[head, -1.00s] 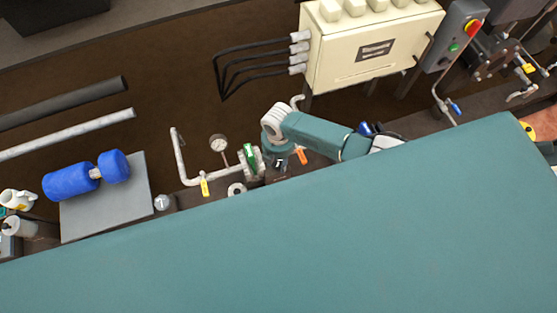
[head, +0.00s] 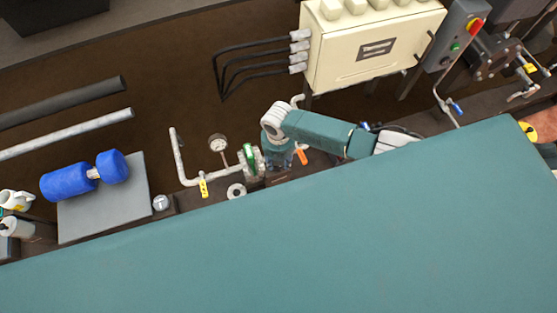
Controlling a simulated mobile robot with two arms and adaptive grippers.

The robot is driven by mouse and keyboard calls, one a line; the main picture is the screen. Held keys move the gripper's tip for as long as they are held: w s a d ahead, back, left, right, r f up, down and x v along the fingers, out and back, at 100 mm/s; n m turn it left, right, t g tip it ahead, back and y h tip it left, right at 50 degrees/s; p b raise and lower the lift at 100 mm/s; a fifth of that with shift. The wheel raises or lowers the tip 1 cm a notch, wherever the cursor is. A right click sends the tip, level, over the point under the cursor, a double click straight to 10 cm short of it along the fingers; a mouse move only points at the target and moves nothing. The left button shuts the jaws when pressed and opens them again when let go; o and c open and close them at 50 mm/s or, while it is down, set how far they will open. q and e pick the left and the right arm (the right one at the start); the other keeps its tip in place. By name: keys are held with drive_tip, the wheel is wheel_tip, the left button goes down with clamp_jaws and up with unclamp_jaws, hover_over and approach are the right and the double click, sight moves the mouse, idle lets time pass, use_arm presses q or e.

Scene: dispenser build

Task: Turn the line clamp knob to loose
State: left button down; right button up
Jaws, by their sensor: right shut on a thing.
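My right gripper (head: 278,162) is at the pipe run near the middle of the head view, pointing down beside a green-and-grey flanged fitting (head: 249,159). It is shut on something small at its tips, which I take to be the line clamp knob. The knob itself is hidden by the gripper and wrist, so its setting cannot be read. An orange handle (head: 302,157) shows just right of the gripper. My left gripper is not in view.
A round gauge (head: 218,143) and a pipe with a yellow tag (head: 203,188) stand left of the gripper. A cream electrical box (head: 370,50) stands behind. A grey plate (head: 75,215) carries a blue dumbbell-shaped part (head: 75,183). My teal body covers the foreground.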

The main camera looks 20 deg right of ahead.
idle(0.3)
drive_tip(key=o, duration=1.2)
drive_tip(key=shift+c, duration=0.2)
wheel_tip(320, 180, up, 12)
